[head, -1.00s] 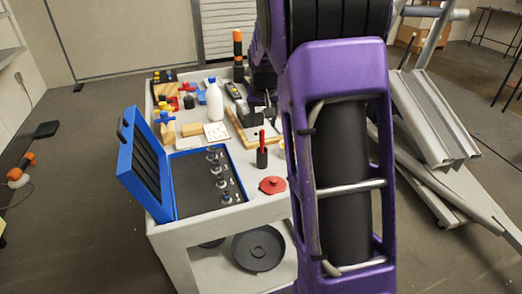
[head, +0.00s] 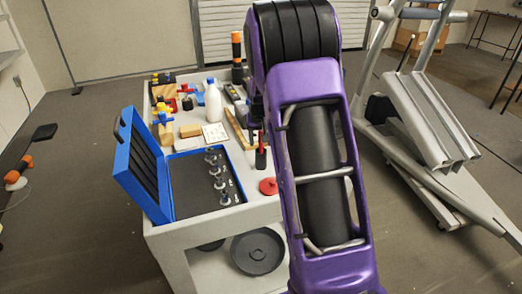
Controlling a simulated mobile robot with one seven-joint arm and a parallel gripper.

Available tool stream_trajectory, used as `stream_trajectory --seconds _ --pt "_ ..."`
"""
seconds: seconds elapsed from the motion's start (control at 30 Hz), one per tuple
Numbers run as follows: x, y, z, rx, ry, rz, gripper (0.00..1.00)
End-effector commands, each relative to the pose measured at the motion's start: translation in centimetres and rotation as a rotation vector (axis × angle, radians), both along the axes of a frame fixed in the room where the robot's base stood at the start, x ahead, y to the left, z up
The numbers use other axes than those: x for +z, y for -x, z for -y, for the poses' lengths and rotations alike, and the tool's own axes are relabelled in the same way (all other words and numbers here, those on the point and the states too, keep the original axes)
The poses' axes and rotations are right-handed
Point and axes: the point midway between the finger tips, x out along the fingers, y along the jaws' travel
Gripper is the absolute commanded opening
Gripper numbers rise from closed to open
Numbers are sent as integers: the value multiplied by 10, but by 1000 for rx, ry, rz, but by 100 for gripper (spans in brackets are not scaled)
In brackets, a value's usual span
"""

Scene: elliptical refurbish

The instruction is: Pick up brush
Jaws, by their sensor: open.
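No brush can be made out with certainty. A red-handled tool (head: 261,150) stands upright in a dark holder near the right edge of the grey cart (head: 225,222); I cannot tell whether it is a brush. A long wooden piece (head: 236,130) lies just left of my arm, partly covered by it. My gripper (head: 257,112) shows only as a dark sliver at the left edge of my purple arm, over the right side of the cart. It is open, with no held object visible. Its fingertips are mostly hidden behind the arm.
An open blue case (head: 140,172) with several metal bits takes the cart's front left. A white bottle (head: 214,102), wooden blocks (head: 190,131) and an orange-black cylinder (head: 237,50) stand behind. A red lid (head: 268,186) lies front right. Grey exercise equipment (head: 430,120) stands right.

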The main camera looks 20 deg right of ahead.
Motion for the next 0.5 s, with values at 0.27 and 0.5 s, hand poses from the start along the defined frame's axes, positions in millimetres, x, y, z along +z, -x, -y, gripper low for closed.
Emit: stream_trajectory --seconds 0.27,0.5 --pt "0 0 0 0 0 0 20" --pt "0 0 0 0 0 0 0"
